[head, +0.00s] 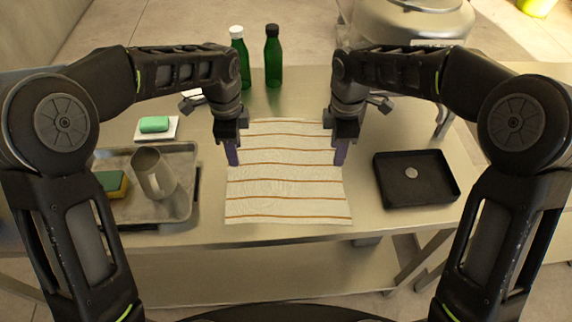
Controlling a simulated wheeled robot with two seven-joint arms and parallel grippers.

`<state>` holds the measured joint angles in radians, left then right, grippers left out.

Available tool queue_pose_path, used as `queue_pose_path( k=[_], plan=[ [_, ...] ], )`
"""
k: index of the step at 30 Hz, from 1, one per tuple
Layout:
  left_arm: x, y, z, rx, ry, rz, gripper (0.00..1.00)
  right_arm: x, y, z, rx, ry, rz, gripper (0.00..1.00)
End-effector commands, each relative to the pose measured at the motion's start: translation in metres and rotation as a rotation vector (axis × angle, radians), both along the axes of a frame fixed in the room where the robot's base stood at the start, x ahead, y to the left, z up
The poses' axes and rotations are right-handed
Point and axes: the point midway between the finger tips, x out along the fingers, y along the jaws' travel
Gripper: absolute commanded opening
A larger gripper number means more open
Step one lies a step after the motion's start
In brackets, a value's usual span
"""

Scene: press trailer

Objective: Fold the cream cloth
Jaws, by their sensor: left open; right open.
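The cream cloth (286,187) lies flat and spread out on the metal table, with several brown stripes running across it. Its far corners are partly hidden by my grippers. My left gripper (232,155) is open at the cloth's left edge, towards the far end. My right gripper (341,153) is open at the cloth's right edge, at about the same depth. Neither gripper visibly holds cloth. I cannot tell whether the fingertips touch the cloth or hover just above it.
A grey tray (180,204) on the left holds a metal cup (152,174) and a sponge (112,184). Green soap (154,124) sits behind it. Two green bottles (273,58) stand at the back. A black tray (436,190) with a round disc (411,173) is on the right.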

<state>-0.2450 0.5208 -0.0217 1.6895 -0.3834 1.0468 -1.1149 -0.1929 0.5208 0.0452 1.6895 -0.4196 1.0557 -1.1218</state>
Motion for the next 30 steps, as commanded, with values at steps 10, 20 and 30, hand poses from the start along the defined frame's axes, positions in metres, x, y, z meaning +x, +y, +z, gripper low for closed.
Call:
queue_pose_path(
  k=[10, 20, 30],
  plan=[
    [0.0, 0.0, -0.039, 0.001, 0.0, -0.001, 0.42, 0.0, 0.0, -0.039, -0.001, 0.0, 0.001, 0.42],
    [0.0, 0.0, -0.041, 0.0, -0.001, 0.0, 0.42, 0.0, 0.0, -0.041, 0.0, -0.001, 0.0, 0.42],
    [0.0, 0.0, -0.044, 0.0, 0.0, 0.0, 0.32, 0.0, 0.0, -0.044, 0.0, 0.0, 0.0, 0.32]
  ],
)
